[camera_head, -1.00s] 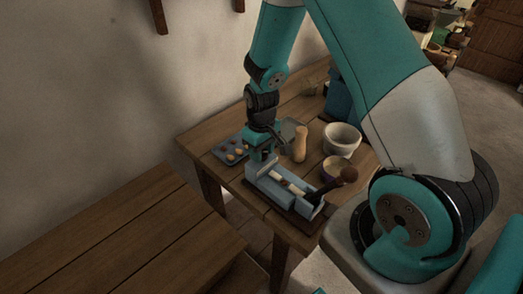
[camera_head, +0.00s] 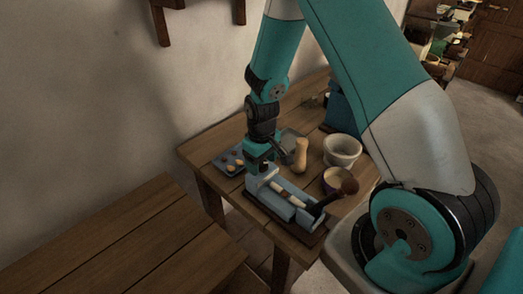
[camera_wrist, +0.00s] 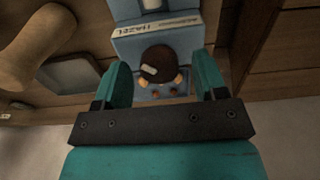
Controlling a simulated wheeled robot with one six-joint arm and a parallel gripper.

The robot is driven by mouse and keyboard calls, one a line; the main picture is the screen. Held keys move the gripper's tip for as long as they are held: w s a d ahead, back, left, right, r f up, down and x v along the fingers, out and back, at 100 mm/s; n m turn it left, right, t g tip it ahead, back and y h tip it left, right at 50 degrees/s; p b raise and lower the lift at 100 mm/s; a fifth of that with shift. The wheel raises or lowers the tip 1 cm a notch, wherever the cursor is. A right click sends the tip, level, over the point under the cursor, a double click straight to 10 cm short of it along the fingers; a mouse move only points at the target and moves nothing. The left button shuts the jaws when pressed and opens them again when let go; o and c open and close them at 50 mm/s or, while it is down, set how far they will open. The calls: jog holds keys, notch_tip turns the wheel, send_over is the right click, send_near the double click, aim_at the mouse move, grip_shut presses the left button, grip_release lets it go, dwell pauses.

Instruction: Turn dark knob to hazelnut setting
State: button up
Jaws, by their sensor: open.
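The dark round knob (camera_wrist: 160,62), with a pale mark on its top, sits near the end of a blue-grey device (camera_head: 292,205). Small orange and reddish spots show beside and below the knob. My gripper (camera_wrist: 163,70) is open, with one teal finger on each side of the knob and visible gaps. I cannot tell how far above the knob the fingertips are. In the head view my gripper (camera_head: 262,164) is over the device's left end and hides the knob.
A tan rounded peg (camera_head: 301,155), a white bowl (camera_head: 342,150), a smaller bowl (camera_head: 337,180) and a dark-headed tool (camera_head: 348,187) stand close by. The wooden bench (camera_head: 110,245) is clear.

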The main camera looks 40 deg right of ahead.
aim_at(262, 163)
notch_tip(262, 163, up, 17)
jog(key=b, duration=0.1)
jog(key=shift+r, duration=0.15)
dwell(0.5)
